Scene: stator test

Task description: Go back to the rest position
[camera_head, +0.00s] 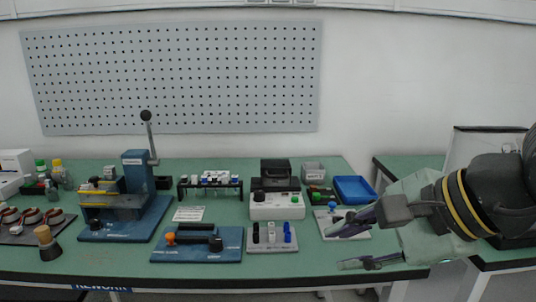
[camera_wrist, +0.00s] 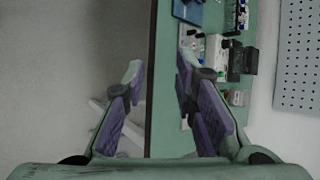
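My gripper (camera_head: 368,244) is at the right end of the green workbench (camera_head: 215,262) in the head view, with its fingers pointing left. The fingers are spread apart. In the wrist view my gripper (camera_wrist: 158,75) shows two separated fingers with purple pads and nothing between them. The front edge of the bench runs between and below the fingers in that view. The upper finger in the head view overlaps a white plate with a blue knob (camera_head: 333,205). I cannot tell whether it touches the plate.
A blue tray (camera_head: 354,189), a white box with a green button (camera_head: 277,207) and a blue lever press (camera_head: 140,170) stand on the bench. A blue fixture (camera_head: 197,252) lies near the front edge. A second bench (camera_head: 400,168) is at right. Open floor lies in front.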

